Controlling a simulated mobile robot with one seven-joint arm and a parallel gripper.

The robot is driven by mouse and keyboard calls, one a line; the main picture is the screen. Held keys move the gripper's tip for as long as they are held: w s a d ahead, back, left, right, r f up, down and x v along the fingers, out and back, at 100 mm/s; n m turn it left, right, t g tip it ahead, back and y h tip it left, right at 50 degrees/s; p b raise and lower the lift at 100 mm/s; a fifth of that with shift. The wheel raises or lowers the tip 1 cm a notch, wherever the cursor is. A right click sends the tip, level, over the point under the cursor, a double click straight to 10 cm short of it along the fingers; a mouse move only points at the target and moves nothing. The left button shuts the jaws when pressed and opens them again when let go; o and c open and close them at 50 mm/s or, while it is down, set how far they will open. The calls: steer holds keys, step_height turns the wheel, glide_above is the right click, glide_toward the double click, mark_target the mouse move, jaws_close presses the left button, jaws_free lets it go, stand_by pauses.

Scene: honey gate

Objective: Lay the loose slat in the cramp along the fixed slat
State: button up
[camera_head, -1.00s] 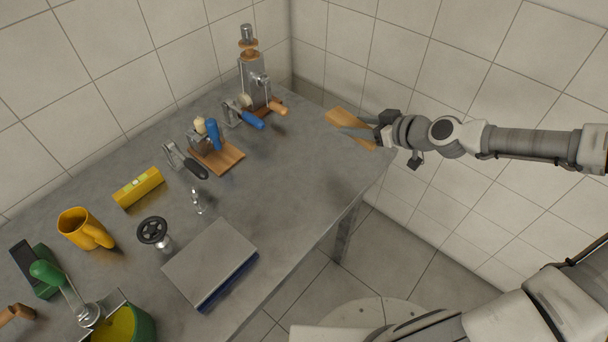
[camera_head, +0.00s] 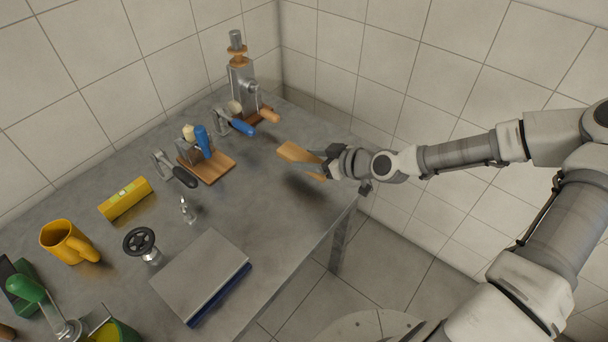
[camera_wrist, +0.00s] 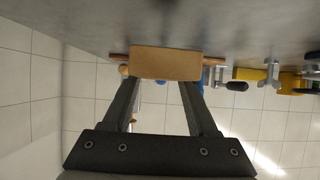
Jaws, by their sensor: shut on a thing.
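The loose slat (camera_head: 296,153) is a light-brown wooden piece held by my gripper (camera_head: 318,163) above the table's right end, with a shadow on the table below. In the wrist view the slat (camera_wrist: 166,63) lies across the ends of both fingers and hides part of what is beyond. A wooden board (camera_head: 219,167) stands left of my gripper, apart from it, bearing a grey block, a blue handle and a cream knob. I cannot tell for sure whether this is the cramp, nor which piece is the fixed slat.
A tall grey device (camera_head: 242,78) with an orange crank stands at the back corner, beside a blue-handled clamp (camera_head: 238,125). A black-handled clamp (camera_head: 178,172), yellow level (camera_head: 125,198), yellow mug (camera_head: 66,241), handwheel (camera_head: 140,242) and grey book-like block (camera_head: 203,274) lie leftward. Tiled walls bound the table.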

mark_target(304, 181)
steer(key=shift+s+a+f, duration=0.3)
steer(key=shift+a+f, duration=0.1)
steer(key=shift+a, duration=0.25)
steer(key=shift+f+b, duration=0.4)
steer(key=shift+f, duration=1.6)
steer(key=shift+f, duration=0.1)
steer(key=shift+f, duration=0.15)
steer(key=o, duration=1.4)
